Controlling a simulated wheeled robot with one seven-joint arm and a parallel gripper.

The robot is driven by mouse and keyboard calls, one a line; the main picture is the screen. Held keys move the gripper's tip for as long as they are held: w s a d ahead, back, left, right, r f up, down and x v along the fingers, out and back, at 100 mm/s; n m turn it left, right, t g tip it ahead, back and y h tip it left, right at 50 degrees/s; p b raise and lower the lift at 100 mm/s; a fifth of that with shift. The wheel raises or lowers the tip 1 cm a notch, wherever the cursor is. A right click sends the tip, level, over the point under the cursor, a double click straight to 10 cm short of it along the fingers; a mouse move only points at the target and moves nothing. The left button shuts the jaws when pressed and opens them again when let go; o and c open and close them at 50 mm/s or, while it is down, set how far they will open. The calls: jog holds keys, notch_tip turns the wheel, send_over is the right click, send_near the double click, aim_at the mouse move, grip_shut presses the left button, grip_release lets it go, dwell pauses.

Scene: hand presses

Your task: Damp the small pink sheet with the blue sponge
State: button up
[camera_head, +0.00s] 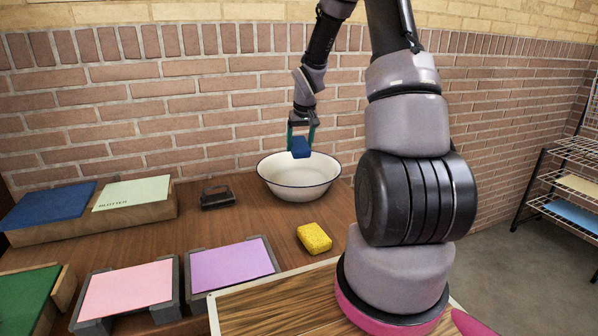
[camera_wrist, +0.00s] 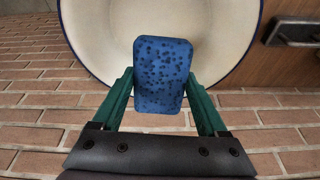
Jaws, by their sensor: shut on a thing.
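My gripper (camera_head: 302,140) is shut on the blue sponge (camera_head: 300,147), which hangs above the white bowl (camera_head: 299,186) at the back of the table. In the wrist view the sponge (camera_wrist: 162,72) sits between the two green fingers (camera_wrist: 162,95), with the bowl (camera_wrist: 95,35) beyond it. I cannot tell whether the sponge is wet. The small pink sheet (camera_head: 127,289) lies flat in a grey frame at the front left of the table, well away from my gripper. A purple sheet (camera_head: 231,265) lies in a similar frame to its right.
A yellow sponge (camera_head: 314,238) lies in front of the bowl. A dark metal piece (camera_head: 217,196) stands left of the bowl. A wooden block labelled blotter (camera_head: 150,212) carries a pale green sheet (camera_head: 133,193) and a blue sheet (camera_head: 50,205). A green sheet (camera_head: 25,302) is at the front left.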

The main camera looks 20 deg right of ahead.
aim_at(298, 141)
jog(key=shift+r, duration=2.05)
